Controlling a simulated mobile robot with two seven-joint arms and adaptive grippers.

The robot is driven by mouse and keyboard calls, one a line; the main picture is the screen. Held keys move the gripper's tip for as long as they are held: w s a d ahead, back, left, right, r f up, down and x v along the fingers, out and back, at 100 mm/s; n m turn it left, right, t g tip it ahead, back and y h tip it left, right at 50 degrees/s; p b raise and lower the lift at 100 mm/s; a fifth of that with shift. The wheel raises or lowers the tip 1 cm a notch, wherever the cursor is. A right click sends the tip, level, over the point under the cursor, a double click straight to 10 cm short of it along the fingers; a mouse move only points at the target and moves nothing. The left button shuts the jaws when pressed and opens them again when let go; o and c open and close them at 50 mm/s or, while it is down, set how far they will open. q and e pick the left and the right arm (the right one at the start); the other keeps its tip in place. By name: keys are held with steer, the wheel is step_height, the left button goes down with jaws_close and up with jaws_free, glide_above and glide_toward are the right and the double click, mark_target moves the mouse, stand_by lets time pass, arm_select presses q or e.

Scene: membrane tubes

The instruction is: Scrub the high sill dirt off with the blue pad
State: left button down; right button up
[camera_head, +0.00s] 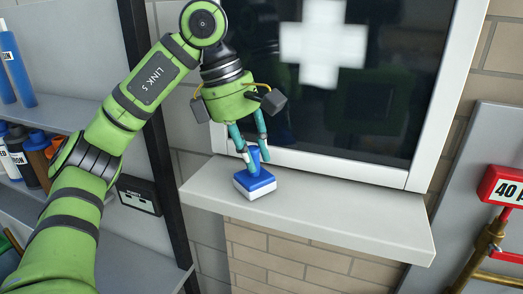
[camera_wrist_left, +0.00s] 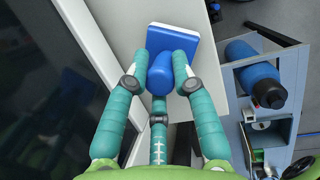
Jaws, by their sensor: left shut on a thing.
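The blue pad (camera_head: 256,184) has a blue top, a white underside and an upright blue handle. It rests on or just above the left part of the high sill (camera_head: 330,207), a pale ledge under the dark window. My left gripper (camera_head: 252,152) is above the pad and shut on its handle. In the left wrist view the teal fingers of my left gripper (camera_wrist_left: 161,72) close around the blue handle, with the pad (camera_wrist_left: 173,46) beyond them. I see no clear dirt on the sill; the area under the pad is hidden. My right gripper is not in view.
The dark window (camera_head: 350,110) with a white cross stands behind the sill. A dark post and shelves with bottles (camera_head: 35,155) are to the left. A red sign (camera_head: 500,187) and brass pipes are at right. The right part of the sill is clear.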

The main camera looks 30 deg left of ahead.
arm_select(q)
steer(key=shift+s+r+p, duration=0.3)
steer(key=shift+r+p, duration=0.05)
steer(key=shift+r, duration=0.05)
steer(key=s+d+r+p, duration=0.1)
steer(key=s+r+p, duration=0.3)
steer(key=s, duration=0.3)
steer(key=shift+s+d+r, duration=0.15)
steer(key=shift+d+r, duration=0.1)
steer(key=shift+r, duration=0.35)
